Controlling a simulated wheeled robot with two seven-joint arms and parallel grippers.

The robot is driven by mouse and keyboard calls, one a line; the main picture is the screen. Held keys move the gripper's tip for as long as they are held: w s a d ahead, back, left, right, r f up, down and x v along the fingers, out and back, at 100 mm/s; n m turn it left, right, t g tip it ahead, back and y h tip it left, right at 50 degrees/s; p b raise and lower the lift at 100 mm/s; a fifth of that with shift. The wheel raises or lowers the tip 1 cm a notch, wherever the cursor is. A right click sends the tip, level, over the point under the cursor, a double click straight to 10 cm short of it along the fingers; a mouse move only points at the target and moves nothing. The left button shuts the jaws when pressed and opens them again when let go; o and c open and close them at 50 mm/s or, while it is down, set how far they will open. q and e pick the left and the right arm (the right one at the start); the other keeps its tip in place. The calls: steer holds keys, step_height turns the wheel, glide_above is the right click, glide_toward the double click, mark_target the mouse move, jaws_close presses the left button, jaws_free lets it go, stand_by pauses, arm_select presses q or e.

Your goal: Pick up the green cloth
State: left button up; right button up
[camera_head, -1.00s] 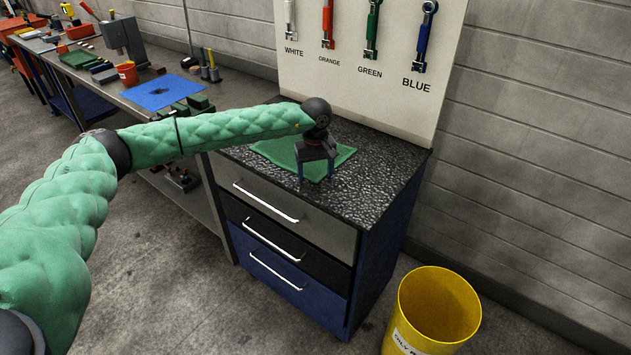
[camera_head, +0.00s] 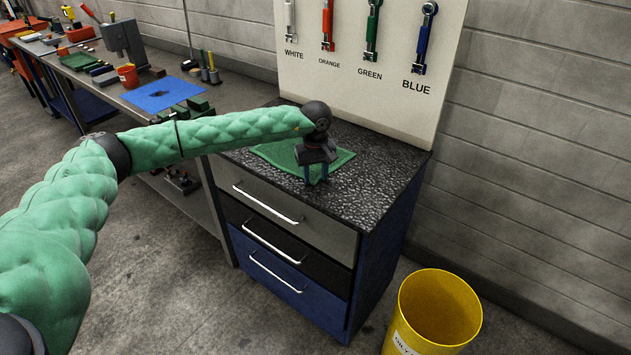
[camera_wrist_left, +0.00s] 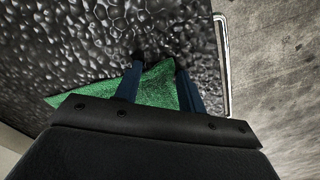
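The green cloth (camera_head: 278,152) lies flat on the black speckled top of the drawer cabinet (camera_head: 375,180). My left gripper (camera_head: 316,181) points down at the cloth's near edge. In the left wrist view a corner of the green cloth (camera_wrist_left: 158,82) shows between the two blue fingers of my left gripper (camera_wrist_left: 160,66). A gap still shows between the fingertips, so the gripper is partly open. The gripper body hides part of the cloth. My right gripper is not in view.
A board with white, orange, green and blue labelled wrenches (camera_head: 372,30) stands behind the cabinet. A yellow bin (camera_head: 440,310) stands on the floor at right. A workbench with a blue mat (camera_head: 163,94) and a red cup (camera_head: 128,76) is at left. The cabinet top's right side is clear.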

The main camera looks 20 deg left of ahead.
arm_select(q)
jaws_close()
step_height(320, 180, up, 12)
steer(key=p, duration=0.1)
stand_by(0.6)
steer(key=shift+r, duration=0.1)
step_height(320, 180, up, 27)
steer(key=p, duration=0.2)
stand_by(0.8)
